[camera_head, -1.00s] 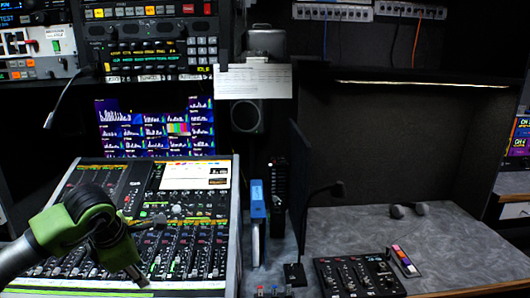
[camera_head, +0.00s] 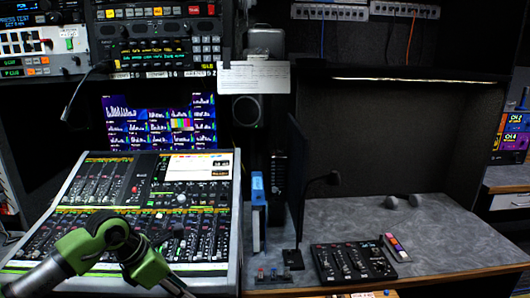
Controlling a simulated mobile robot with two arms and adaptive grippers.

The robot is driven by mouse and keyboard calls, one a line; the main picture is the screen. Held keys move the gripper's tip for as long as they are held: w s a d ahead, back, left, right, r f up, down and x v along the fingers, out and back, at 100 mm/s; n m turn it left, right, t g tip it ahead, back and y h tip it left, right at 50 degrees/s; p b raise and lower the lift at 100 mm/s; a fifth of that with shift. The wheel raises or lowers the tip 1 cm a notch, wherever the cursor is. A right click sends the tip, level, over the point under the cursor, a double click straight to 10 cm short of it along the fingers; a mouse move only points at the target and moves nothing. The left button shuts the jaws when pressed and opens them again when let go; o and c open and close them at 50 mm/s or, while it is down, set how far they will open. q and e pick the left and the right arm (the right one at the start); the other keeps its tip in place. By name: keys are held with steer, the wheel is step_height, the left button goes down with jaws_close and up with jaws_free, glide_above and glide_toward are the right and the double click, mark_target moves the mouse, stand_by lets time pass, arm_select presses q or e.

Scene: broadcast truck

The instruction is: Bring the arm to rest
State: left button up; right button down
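My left gripper (camera_head: 177,264) comes in from the lower left with green and grey links. It is over the near part of the audio mixing console (camera_head: 228,210). Its fingers look spread apart with nothing between them, one dark finger pointing right and one grey finger pointing down. How far above the console it is I cannot tell. My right gripper is not in view.
A blue-topped upright case (camera_head: 257,215) stands right of the console. A gooseneck microphone (camera_head: 293,258), a small black mixer (camera_head: 352,262) and a strip of coloured blocks (camera_head: 396,246) are on the grey desk (camera_head: 440,240). The desk's right part is mostly clear.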

arm_select(q)
steer(key=w+d+f+n+t+h, duration=0.3)
steer(key=d+f+n+h, duration=0.55)
steer(key=d+n, duration=0.3)
steer(key=s+a+f+n+t+y, duration=0.2)
steer(key=a+f+n+y, duration=0.15)
steer(key=f+n, duration=0.4)
steer(key=s+a+f+n+t+y, duration=0.2)
steer(key=a+f+n, duration=0.25)
steer(key=f, duration=0.55)
steer(key=s+a+f+n+t+y, duration=0.2)
steer(key=a+f+n, duration=0.1)
steer(key=f+n, duration=0.45)
steer(key=s+a+f+n+g+y, duration=0.2)
steer(key=s+f+n, duration=0.2)
steer(key=s+f, duration=0.5)
steer(key=s+a+f+n+g+y, duration=0.2)
steer(key=s+a+f+n, duration=0.1)
steer(key=s+f, duration=0.55)
steer(key=s+f+n+g, duration=0.3)
steer(key=s+f, duration=0.1)
steer(key=s, duration=1.1)
steer(key=s+d+f+n+g+y, duration=0.1)
steer(key=s+f+g, duration=0.3)
steer(key=s, duration=1.1)
steer(key=shift+f+n, duration=0.4)
steer(key=shift+n, duration=0.5)
steer(key=shift+w+d, duration=0.1)
steer(key=shift+w, duration=0.05)
